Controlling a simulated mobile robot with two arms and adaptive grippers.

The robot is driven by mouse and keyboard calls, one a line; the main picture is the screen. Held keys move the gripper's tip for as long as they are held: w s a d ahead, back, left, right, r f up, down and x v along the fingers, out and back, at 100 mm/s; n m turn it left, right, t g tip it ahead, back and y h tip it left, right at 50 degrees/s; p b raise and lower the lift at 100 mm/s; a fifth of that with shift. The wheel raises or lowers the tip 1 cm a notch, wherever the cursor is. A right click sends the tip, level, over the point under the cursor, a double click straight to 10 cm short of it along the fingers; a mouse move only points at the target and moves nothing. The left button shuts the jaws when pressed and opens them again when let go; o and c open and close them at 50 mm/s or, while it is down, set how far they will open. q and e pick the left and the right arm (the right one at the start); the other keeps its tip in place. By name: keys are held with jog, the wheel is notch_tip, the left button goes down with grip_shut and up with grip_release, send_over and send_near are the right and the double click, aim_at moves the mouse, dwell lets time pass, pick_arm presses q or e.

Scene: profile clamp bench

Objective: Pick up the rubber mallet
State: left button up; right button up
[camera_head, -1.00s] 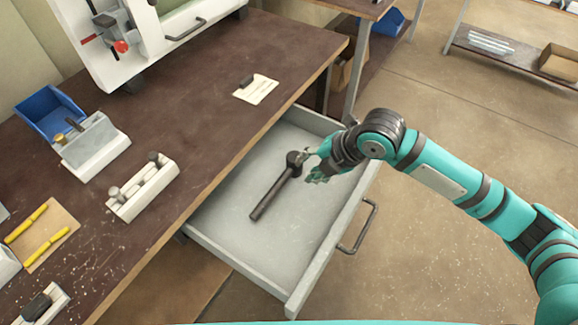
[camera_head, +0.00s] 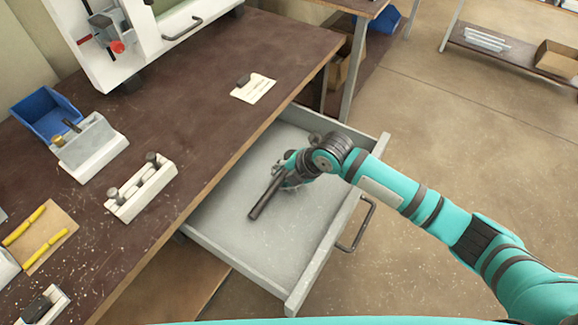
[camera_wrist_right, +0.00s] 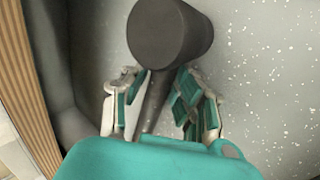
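The rubber mallet (camera_head: 266,197) lies in the open grey drawer (camera_head: 235,232), its dark handle slanting toward the lower left. In the head view its head is hidden by my right gripper (camera_head: 284,172). In the right wrist view the black mallet head (camera_wrist_right: 170,34) is just beyond the fingertips, and the handle (camera_wrist_right: 153,103) runs between the two fingers of my right gripper (camera_wrist_right: 160,100). The fingers are apart, one on each side of the handle. A gap shows on the left side; the right finger is close to the handle. My left gripper is not in view.
The drawer's front wall with its handle (camera_head: 358,224) stands right of the mallet. The brown bench top (camera_head: 200,100) overhangs the drawer's left side. On the bench are a blue bin (camera_head: 45,112), a white block with pegs (camera_head: 140,188) and yellow pens (camera_head: 45,243).

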grip_shut()
jog(key=shift+r, duration=0.1)
dwell(0.5)
